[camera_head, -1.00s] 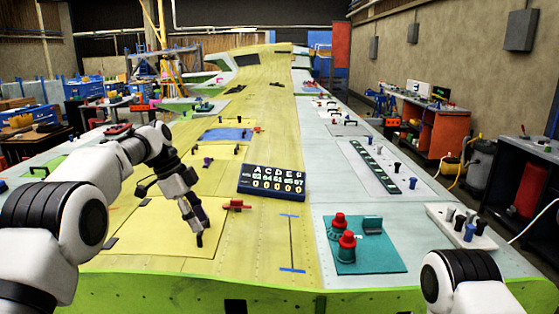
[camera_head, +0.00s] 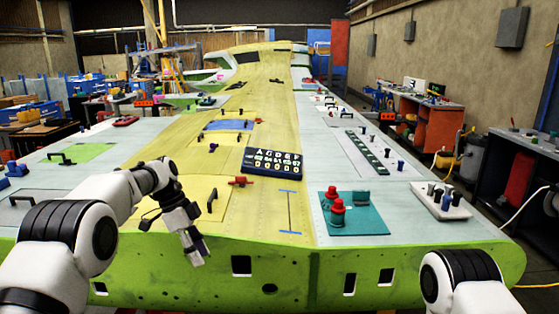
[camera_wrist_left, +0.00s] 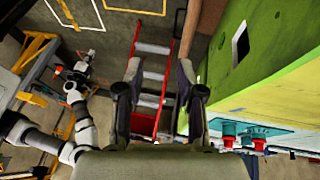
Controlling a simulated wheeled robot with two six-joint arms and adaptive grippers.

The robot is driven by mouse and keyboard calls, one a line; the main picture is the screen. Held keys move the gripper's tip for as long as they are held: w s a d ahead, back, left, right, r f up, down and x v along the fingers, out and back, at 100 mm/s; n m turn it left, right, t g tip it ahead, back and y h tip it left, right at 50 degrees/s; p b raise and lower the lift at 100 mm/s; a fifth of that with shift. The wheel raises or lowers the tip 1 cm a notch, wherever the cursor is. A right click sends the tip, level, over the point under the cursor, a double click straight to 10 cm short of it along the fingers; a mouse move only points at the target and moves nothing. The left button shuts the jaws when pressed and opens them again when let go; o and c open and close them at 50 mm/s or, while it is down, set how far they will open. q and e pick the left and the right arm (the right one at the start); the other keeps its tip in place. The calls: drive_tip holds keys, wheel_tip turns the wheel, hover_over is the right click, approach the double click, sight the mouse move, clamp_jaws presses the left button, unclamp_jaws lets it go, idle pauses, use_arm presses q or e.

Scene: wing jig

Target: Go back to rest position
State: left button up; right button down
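My left gripper (camera_head: 197,258) hangs with its fingers pointing down in front of the wing's near green edge in the head view. In the left wrist view its two fingers (camera_wrist_left: 159,78) stand apart with nothing between them, above the floor. The wing's green side shows at the right there. My right arm (camera_head: 462,285) shows only as a white and black link at the bottom right of the head view. A white arm (camera_wrist_left: 80,115) at the left of the left wrist view looks like mine; its dark end is too small to read.
The long yellow-green wing (camera_head: 262,215) fills the middle. It bears a teal board (camera_head: 365,222) with red knobs, a dark letter display (camera_head: 273,163) and a white block (camera_head: 440,201) with several pegs. A red-railed ladder or rack (camera_wrist_left: 152,75) shows below the left gripper.

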use_arm(q)
drive_tip(key=s+a+f+n+g+y+b, duration=0.1)
drive_tip(key=s+f+n, duration=0.1)
drive_tip(key=s+f, duration=0.75)
drive_tip(key=s+a+f+n+g+b, duration=0.1)
drive_tip(key=s+f+n+g, duration=0.1)
drive_tip(key=s+f, duration=0.8)
drive_tip(key=s+a+f+n+g+y+b, duration=0.15)
drive_tip(key=s+f, duration=0.35)
drive_tip(key=f, duration=0.9)
drive_tip(key=s+a+f+n+t+y+b, duration=0.15)
drive_tip(key=s+n, duration=0.35)
drive_tip(key=s, duration=0.7)
drive_tip(key=s+a+f+n+t+y, duration=0.1)
drive_tip(key=s+f+n+t, duration=0.3)
drive_tip(key=s, duration=0.7)
drive_tip(key=w+n, duration=0.1)
drive_tip(key=w+r+n, duration=0.1)
drive_tip(key=w+n+t, duration=0.1)
drive_tip(key=w, duration=0.1)
drive_tip(key=shift+d+r+n+h, duration=0.15)
drive_tip(key=shift+r+n+h, duration=0.15)
drive_tip(key=shift+r+n, duration=0.05)
drive_tip(key=shift+s, duration=0.1)
